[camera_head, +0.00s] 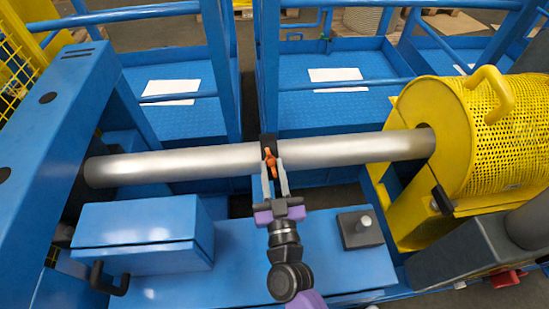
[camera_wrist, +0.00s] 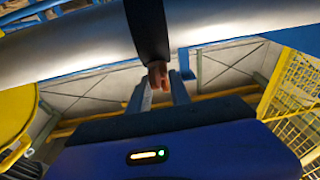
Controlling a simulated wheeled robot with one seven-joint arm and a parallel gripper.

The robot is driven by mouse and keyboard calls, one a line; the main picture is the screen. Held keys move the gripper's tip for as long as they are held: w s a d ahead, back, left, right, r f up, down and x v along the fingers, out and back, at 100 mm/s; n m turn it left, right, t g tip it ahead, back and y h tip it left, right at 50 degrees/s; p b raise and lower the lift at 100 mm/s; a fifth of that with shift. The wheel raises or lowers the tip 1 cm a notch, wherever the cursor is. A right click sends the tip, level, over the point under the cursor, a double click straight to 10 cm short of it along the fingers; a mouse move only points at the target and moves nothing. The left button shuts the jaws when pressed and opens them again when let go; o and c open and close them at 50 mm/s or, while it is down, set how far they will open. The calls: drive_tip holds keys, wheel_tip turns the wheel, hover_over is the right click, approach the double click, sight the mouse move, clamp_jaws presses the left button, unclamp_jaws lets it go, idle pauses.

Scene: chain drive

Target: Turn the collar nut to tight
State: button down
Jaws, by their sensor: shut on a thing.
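A black collar (camera_head: 268,143) is fitted around a silver shaft (camera_head: 200,162) near its middle. An orange collar nut (camera_head: 270,165) with a narrow, winged shape sits on the near side of the collar. My gripper (camera_head: 272,177) reaches up from below in the head view, its two fingers on either side of the nut and shut on it. In the wrist view the black collar (camera_wrist: 148,28) hangs across the shaft (camera_wrist: 70,42). The nut (camera_wrist: 158,76) shows between the fingers there, partly hidden. I cannot tell how tight it is.
A yellow perforated guard (camera_head: 480,130) stands around the shaft's right end, and a blue frame (camera_head: 60,130) at its left. A blue box (camera_head: 140,235) with a black handle and a grey block with a knob (camera_head: 360,228) flank my arm. Blue railings stand behind the shaft.

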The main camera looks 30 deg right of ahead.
drive_tip(key=m+g+h, duration=0.1)
drive_tip(key=m, duration=0.1)
drive_tip(key=m+g+h, duration=0.1)
drive_tip(key=m+h, duration=0.1)
drive_tip(key=m+g+h+p, duration=0.1)
drive_tip(key=m+h, duration=0.1)
drive_tip(key=shift+w+a+f, duration=0.15)
drive_tip(key=shift+w+a, duration=0.05)
drive_tip(key=shift+a, duration=0.05)
drive_tip(key=shift+w+a+m+g+h+b, duration=0.15)
drive_tip(key=shift+m+g+h+b, duration=0.35)
drive_tip(key=shift+m+g, duration=0.6)
drive_tip(key=shift+a+m+g+h+b, duration=0.1)
drive_tip(key=shift+m+g+h+b, duration=0.2)
drive_tip(key=shift+m+g+h, duration=0.75)
drive_tip(key=shift+m+t+y, duration=0.25)
drive_tip(key=shift+m, duration=0.3)
drive_tip(key=c, duration=1.4)
unclamp_jaws()
drive_tip(key=shift+r, duration=0.2)
wheel_tip(320, 180, up, 20)
drive_tip(key=p, duration=0.2)
